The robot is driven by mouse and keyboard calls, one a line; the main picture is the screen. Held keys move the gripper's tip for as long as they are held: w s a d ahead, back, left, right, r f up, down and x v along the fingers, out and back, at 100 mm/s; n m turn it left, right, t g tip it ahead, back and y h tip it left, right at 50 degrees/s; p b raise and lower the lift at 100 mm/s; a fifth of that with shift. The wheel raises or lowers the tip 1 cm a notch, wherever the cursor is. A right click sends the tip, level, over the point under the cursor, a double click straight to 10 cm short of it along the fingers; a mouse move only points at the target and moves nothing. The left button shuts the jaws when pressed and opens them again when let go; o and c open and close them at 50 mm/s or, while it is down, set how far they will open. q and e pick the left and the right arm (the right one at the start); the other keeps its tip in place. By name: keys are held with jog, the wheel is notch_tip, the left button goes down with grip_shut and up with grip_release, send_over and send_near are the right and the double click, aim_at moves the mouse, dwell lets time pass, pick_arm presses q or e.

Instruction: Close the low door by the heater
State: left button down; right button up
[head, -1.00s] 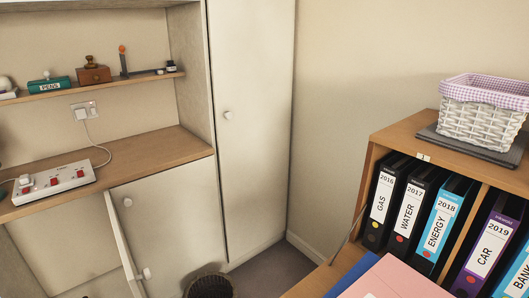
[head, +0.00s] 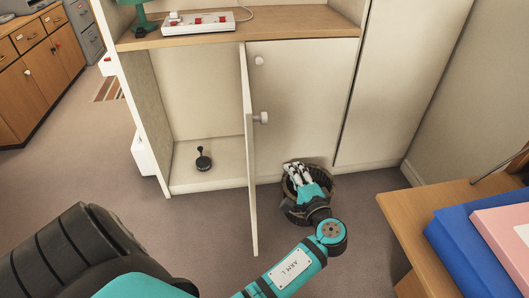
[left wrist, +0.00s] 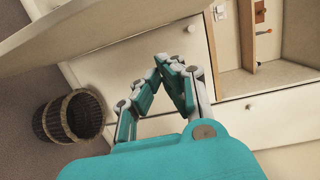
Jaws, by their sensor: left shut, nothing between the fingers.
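The low door (head: 249,160) stands wide open, seen almost edge-on, with a white knob (head: 262,118) on its right-hand face. The open compartment (head: 190,110) is to its left. My left gripper (head: 291,166) is right of the door, on its knob side, low over a dark wicker basket and apart from the door. Its fingers are shut and empty. In the left wrist view the fingertips (left wrist: 174,62) meet, and a pale panel, apparently this door (left wrist: 100,28), crosses the top. No heater is clearly identifiable. My right gripper is not in view.
A closed door (head: 305,95) adjoins the open one. The basket (head: 325,184) stands before it, close under my left gripper. A small black object (head: 204,160) stands inside the compartment. A desk (head: 400,215) with folders is at right.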

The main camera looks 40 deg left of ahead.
pick_arm(q)
jog(key=w+a+r, duration=0.1)
jog(key=a+r, duration=0.1)
jog(key=a, duration=1)
jog(key=shift+w+n+y, duration=0.25)
jog(key=shift+n+y, duration=0.15)
jog(key=shift+s+r, duration=0.1)
